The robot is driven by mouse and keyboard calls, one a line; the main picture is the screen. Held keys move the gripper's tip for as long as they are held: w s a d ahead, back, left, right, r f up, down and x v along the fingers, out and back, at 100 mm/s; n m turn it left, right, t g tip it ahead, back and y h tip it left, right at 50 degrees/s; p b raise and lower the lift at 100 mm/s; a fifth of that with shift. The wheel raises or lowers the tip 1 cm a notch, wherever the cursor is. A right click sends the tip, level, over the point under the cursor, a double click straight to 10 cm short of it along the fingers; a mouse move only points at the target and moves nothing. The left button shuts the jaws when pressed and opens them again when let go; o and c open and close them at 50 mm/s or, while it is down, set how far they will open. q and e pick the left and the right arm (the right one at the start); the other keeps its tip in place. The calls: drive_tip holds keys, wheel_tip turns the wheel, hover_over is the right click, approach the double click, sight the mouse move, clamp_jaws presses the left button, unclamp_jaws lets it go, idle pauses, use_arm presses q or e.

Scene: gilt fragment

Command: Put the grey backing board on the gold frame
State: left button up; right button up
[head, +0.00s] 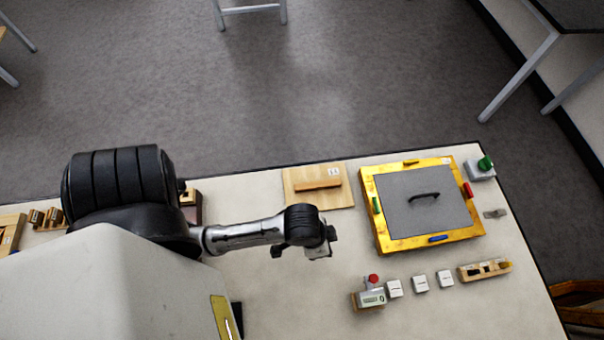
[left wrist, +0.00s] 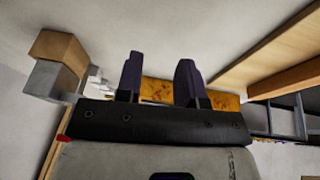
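The grey backing board (head: 408,212) lies flat within the border of the gold frame (head: 382,242) on the right of the table in the head view. A dark arched handle (head: 424,196) stands on the board. Part of the gold frame also shows behind the fingers in the left wrist view (left wrist: 160,92). My left gripper (head: 320,254) is above the table, left of the frame and apart from it. In the left wrist view its two dark fingers (left wrist: 160,82) are spread with nothing held between them. My right gripper is not in view.
A wooden board with a bar (head: 335,197) lies left of the frame. In front are a device with a red button (head: 372,296), small white blocks (head: 420,284) and a wooden rack (head: 484,271). A green-button box (head: 481,169) stands at the right. The front-right table is clear.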

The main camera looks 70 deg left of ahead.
use_arm(q)
drive_tip(key=shift+n+y, duration=0.4)
drive_tip(key=shift+y, duration=0.4)
drive_tip(key=s+a, duration=0.2)
drive_tip(key=s, duration=0.1)
drive_tip(key=s+a+r, duration=0.1)
drive_tip(key=s+a, duration=0.2)
drive_tip(key=shift+r, duration=0.15)
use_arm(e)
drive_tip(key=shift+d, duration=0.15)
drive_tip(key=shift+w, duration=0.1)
use_arm(q)
drive_tip(key=shift+d, duration=0.1)
idle(0.7)
